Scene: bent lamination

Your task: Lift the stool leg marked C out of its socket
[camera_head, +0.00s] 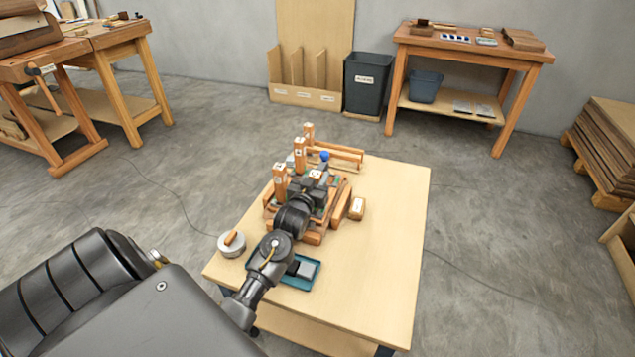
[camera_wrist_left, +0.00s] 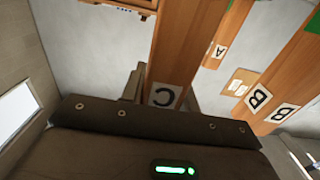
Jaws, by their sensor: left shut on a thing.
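The stool leg marked C (camera_wrist_left: 183,50) is a square wooden bar with a white C label. It stands between the fingers of my left gripper (camera_wrist_left: 150,92) in the left wrist view. My left gripper (camera_head: 313,178) is shut on this leg over the wooden fixture (camera_head: 312,238) in the head view. The leg's lower end and its socket are hidden, so I cannot tell how deep it sits. The leg marked B (camera_wrist_left: 292,65) and the leg marked A (camera_wrist_left: 225,35) show to the right in the wrist view. My right gripper is not in view.
Several other upright legs (camera_head: 280,180) stand close by on the fixture. A blue knob (camera_head: 324,155) is just behind the gripper. A round tin (camera_head: 232,246), a teal tray (camera_head: 313,283) and a small block (camera_head: 357,208) are nearby. The table's right side (camera_head: 395,250) is clear.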

